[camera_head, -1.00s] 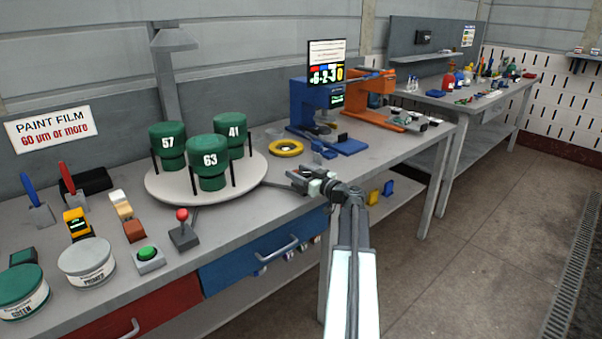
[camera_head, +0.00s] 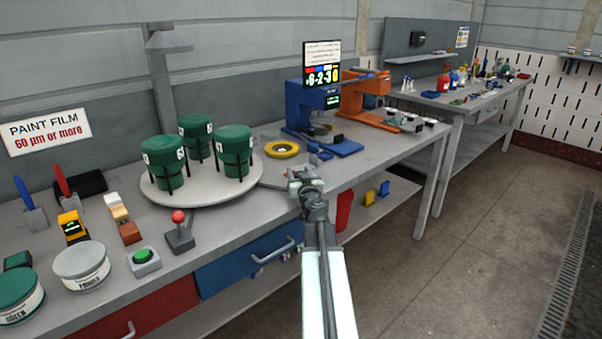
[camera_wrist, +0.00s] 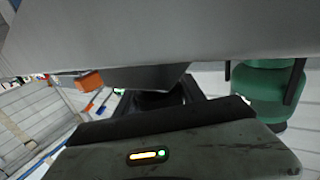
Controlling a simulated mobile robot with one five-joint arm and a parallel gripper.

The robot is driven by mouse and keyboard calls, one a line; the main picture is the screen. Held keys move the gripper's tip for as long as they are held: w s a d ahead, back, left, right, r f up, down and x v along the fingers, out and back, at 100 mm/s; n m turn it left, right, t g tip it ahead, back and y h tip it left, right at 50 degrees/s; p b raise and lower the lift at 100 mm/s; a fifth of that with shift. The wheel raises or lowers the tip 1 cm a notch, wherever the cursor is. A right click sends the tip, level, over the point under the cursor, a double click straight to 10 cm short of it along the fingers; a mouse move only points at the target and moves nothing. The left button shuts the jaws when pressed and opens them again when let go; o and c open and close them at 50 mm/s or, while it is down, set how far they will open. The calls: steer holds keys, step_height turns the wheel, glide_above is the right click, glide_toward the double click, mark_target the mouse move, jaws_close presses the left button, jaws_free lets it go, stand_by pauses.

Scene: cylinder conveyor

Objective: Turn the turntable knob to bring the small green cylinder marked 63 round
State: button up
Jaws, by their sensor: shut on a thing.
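The white round turntable (camera_head: 205,193) stands on the bench and carries three small green cylinders between black posts. The left cylinder (camera_head: 163,155) has its label turned partly aside; from its shift it is the one marked 63. The rear cylinder (camera_head: 195,130) is partly hidden, its number unreadable. The right cylinder (camera_head: 235,140) shows part of a label that looks like 41. My gripper (camera_head: 303,179) is at the bench's front edge, right of the turntable, shut on the turntable knob, which it hides. In the wrist view a green cylinder (camera_wrist: 262,95) shows at the right.
A red-knobbed lever (camera_head: 179,232) and a green button (camera_head: 143,256) are at front left, near paint tins. A yellow ring (camera_head: 282,149) and a blue stand (camera_head: 305,123) lie behind my gripper. The floor at right is clear.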

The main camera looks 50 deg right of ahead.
stand_by(0.6)
steer(key=o, duration=1.4)
steer(key=shift+d, duration=0.1)
steer(key=shift+c, duration=0.2)
